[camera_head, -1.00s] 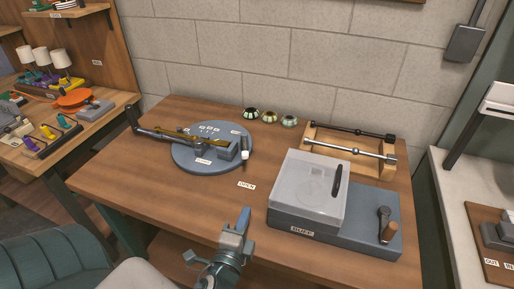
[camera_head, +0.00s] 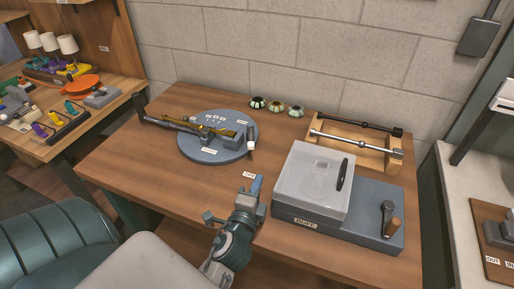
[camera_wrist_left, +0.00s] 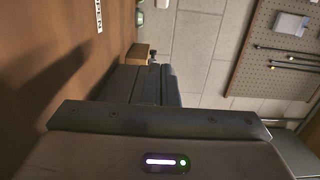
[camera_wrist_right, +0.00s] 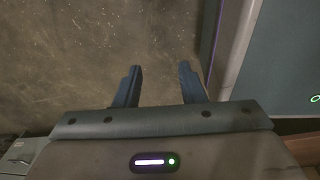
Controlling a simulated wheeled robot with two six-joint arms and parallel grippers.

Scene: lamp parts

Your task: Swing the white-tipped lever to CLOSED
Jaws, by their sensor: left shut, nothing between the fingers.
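The white-tipped lever (camera_head: 251,147) sticks up at the right edge of a round blue-grey disc (camera_head: 190,150), beside a grey block. Its dark shaft runs down to the white tip. An OPEN label (camera_head: 249,175) lies on the table just in front of it. My left gripper (camera_head: 257,184) is shut and empty, in front of the lever and beside the OPEN label, apart from the lever. Its dark fingers (camera_wrist_left: 145,85) are together in the left wrist view, where the lever does not show. My right gripper (camera_wrist_right: 160,84) is open and empty over the floor.
A BUFF box with a clear lid (camera_head: 312,180) and a crank (camera_head: 389,218) stands right of my left gripper. A wooden rack with rods (camera_head: 355,147) and several small bowls (camera_head: 276,106) are behind. The table's front left is clear.

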